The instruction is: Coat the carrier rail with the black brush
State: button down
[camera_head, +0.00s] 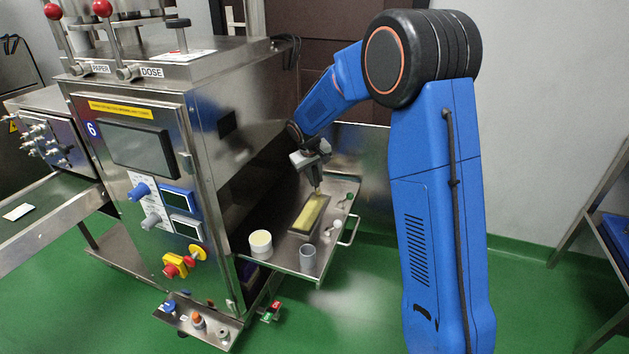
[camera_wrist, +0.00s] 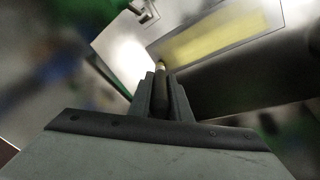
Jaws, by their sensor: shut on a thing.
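A long dark block with a yellow top (camera_head: 309,213), which looks like the carrier rail, lies on the steel shelf beside the machine. Its yellow strip (camera_wrist: 215,38) fills the upper part of the wrist view. My gripper (camera_head: 316,166) is above its far end, pointing down. In the wrist view my gripper (camera_wrist: 161,78) is shut on a slim dark handle, the black brush (camera_wrist: 162,92). The brush's pale tip (camera_wrist: 161,66) is at the near left corner of the yellow strip. I cannot tell whether it touches.
On the shelf (camera_head: 282,255) stand a cream-topped round pot (camera_head: 260,244) and a grey cup (camera_head: 307,258). Small green-ended items (camera_head: 349,197) lie to the right of the rail. The steel machine (camera_head: 215,165) rises close on the left.

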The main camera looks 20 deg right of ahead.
jog(key=shift+r, duration=3.8)
jog(key=shift+s, duration=0.1)
